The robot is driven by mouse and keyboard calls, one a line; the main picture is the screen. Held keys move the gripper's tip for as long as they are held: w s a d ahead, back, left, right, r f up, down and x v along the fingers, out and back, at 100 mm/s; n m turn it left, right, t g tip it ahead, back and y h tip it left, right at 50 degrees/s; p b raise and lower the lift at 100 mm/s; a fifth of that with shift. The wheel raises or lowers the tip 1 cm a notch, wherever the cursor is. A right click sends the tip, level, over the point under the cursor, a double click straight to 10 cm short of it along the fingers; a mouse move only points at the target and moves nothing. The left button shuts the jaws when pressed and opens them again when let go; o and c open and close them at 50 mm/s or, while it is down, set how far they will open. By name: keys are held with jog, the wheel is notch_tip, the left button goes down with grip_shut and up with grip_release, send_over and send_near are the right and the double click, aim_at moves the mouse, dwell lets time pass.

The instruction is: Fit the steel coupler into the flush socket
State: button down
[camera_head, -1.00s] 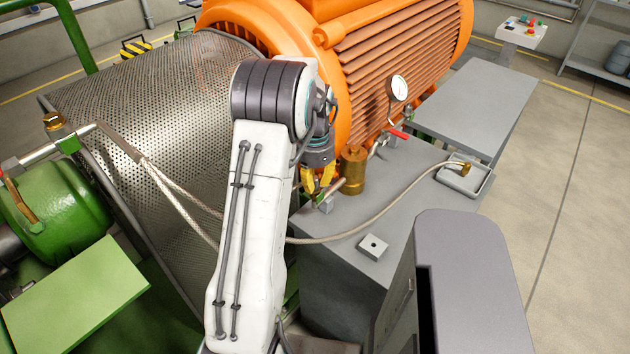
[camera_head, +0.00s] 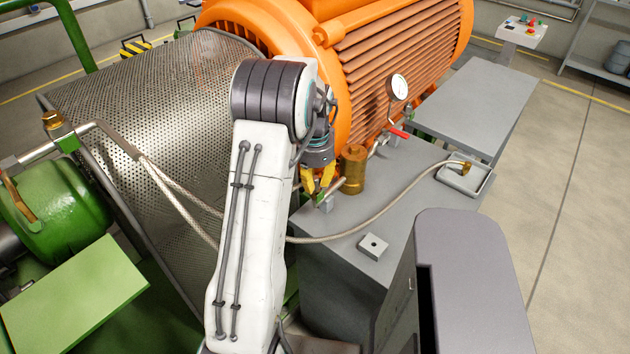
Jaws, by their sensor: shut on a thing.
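My gripper (camera_head: 319,190), with yellow fingers, points down at the near left end of the grey bench, just left of a brass cylinder (camera_head: 353,170). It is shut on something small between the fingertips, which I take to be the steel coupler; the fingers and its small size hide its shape. A short pipe (camera_head: 334,186) and a small grey block (camera_head: 326,204) are right at the fingertips. I cannot make out the flush socket for certain, nor whether the held part touches it. A square grey block with a dark hole (camera_head: 373,246) sits nearer on the bench.
A braided hose (camera_head: 400,212) crosses the bench to a brass fitting (camera_head: 465,168) in a grey tray (camera_head: 484,180). A gauge (camera_head: 398,88) and red-handled valve (camera_head: 399,133) stand behind the cylinder, before the orange motor (camera_head: 410,50). A perforated guard (camera_head: 150,100) is at left.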

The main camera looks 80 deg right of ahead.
aim_at(315, 179)
dwell(0.3)
jog(key=c, duration=1.2)
grip_release()
jog(key=shift+o, duration=0.2)
jog(key=shift+r, duration=0.1)
notch_tip(315, 179, up, 12)
jog(key=shift+a, duration=0.15)
